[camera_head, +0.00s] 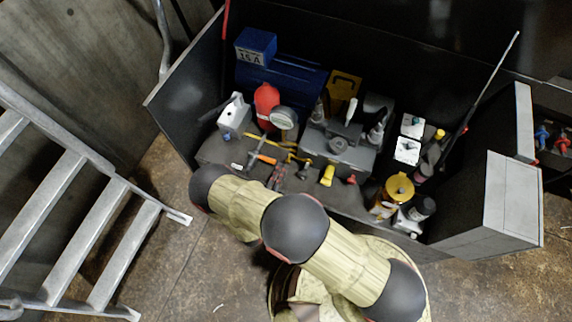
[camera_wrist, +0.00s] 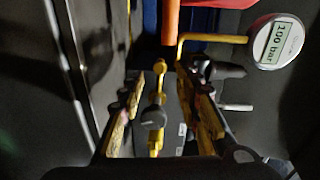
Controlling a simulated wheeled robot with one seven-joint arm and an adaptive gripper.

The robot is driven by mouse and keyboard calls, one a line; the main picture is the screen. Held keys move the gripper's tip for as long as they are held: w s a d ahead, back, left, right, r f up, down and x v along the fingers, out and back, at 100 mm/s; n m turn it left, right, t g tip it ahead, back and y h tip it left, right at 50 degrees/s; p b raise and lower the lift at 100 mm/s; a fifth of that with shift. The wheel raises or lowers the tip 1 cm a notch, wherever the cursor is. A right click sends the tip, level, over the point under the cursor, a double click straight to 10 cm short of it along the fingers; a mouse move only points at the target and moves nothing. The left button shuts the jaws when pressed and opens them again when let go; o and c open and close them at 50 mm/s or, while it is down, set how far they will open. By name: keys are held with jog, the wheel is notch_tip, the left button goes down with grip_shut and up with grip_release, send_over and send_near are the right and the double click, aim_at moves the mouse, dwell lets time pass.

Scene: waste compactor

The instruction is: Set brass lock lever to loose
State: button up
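In the wrist view, a brass-yellow lever (camera_wrist: 159,70) with a rounded end and a dark grey knob partway along it appears to be the lock lever. It stands roughly upright in the picture. My gripper (camera_wrist: 160,88) has its two fingers apart, one on each side of the lever, with visible gaps between. I see no contact with the lever. Whether the lever is set tight or loose is not clear. In the head view I cannot make out my gripper or single out this lever with certainty.
A round gauge (camera_wrist: 279,41) reading 1.00 bar and a bent yellow pipe (camera_wrist: 215,39) are at the upper right of the wrist view. The head view shows a red tank (camera_head: 266,103), a yellow container (camera_head: 398,188) and several tools on a crowded bench. A metal ladder (camera_head: 75,215) stands left.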

jog(key=v, duration=0.5)
jog(key=shift+s+a, duration=0.15)
jog(key=shift+s, duration=0.25)
